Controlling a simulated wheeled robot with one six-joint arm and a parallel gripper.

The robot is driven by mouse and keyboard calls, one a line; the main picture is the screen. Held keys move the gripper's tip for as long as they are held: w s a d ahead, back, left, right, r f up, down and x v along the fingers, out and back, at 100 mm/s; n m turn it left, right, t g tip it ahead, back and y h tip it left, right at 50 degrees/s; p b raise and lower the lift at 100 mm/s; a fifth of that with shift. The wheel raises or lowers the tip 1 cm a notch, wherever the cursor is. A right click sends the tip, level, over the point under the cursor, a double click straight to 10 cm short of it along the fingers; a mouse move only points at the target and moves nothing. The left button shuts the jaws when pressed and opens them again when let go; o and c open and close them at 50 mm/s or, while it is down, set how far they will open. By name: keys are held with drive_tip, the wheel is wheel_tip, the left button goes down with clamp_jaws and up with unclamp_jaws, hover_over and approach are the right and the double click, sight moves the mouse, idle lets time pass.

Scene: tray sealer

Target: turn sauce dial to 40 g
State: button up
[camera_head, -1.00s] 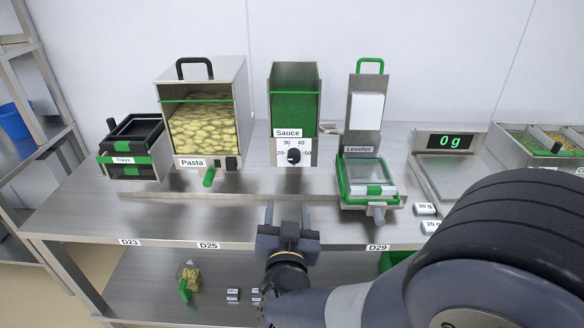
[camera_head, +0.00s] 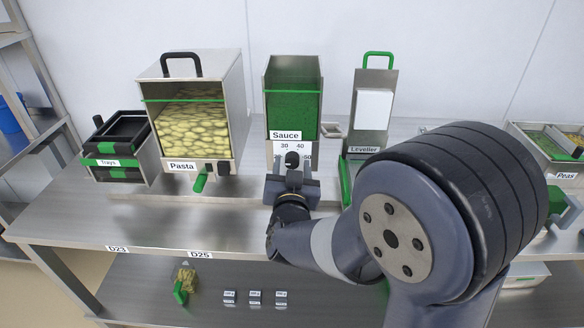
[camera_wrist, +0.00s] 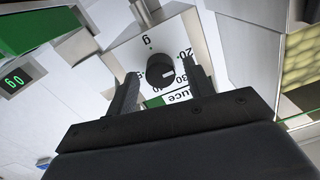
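The sauce dispenser (camera_head: 292,100) is a steel hopper with green contents and a white "Sauce" label. Its round black dial (camera_head: 292,158) sits on a white plate marked 20, 30, 40 and 50. My gripper (camera_head: 291,172) is in front of the plate. In the wrist view its open fingers (camera_wrist: 163,88) are on either side of the dial, with gaps; contact is not visible.
The pasta dispenser (camera_head: 195,115) stands left of the sauce unit, with black trays (camera_head: 125,130) farther left. The leveller (camera_head: 372,105) stands close on the right, partly hidden by my arm. A scale display (camera_wrist: 14,82) reads 0 g.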

drive_tip(key=c, duration=0.9)
